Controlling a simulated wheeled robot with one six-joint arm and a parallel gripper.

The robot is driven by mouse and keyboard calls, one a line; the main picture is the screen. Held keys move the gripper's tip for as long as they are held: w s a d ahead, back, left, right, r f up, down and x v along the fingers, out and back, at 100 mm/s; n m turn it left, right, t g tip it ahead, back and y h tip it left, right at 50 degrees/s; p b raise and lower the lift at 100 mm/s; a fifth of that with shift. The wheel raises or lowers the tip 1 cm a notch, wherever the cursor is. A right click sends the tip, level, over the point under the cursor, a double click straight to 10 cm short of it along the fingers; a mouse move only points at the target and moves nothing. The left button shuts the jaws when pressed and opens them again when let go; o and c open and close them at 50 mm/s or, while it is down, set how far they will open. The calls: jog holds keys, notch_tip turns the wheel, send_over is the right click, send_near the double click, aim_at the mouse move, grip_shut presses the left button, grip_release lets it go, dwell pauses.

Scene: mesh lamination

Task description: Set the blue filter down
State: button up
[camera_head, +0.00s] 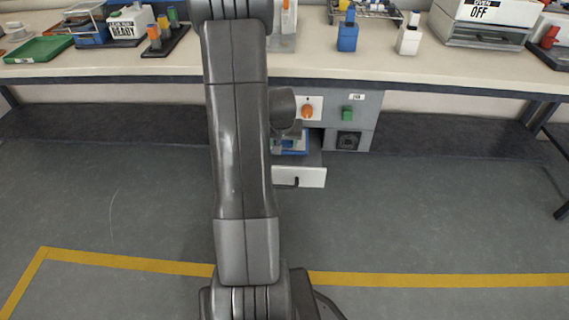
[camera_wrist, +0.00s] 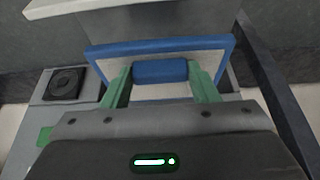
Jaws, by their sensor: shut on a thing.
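The blue filter (camera_wrist: 215,44) has a blue rim, a pale panel and a blue grip bar (camera_wrist: 160,71). My gripper (camera_wrist: 160,73) is shut on this bar, with one green finger at each end. The filter is over or in the open drawer (camera_head: 300,177) under the bench; I cannot tell whether it rests on the drawer's floor. In the head view only a small part of the blue filter (camera_head: 291,151) shows below my wrist. My arm hides much of that area.
The grey machine (camera_head: 367,132) has an orange knob (camera_head: 307,111), a green button (camera_head: 347,113) and a round vent (camera_head: 348,141) beside the drawer. The bench top (camera_head: 320,66) overhangs it. The floor in front is clear, with a yellow line (camera_head: 430,280).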

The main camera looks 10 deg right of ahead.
notch_tip(320, 180, down, 10)
jog(key=b, duration=0.4)
jog(key=shift+r, duration=0.1)
jog(key=shift+f, duration=0.2)
jog(key=o, duration=1)
jog(key=shift+r, duration=0.1)
jog(key=p+v, duration=0.4)
jog(key=v, duration=0.8)
jog(key=shift+r, duration=0.1)
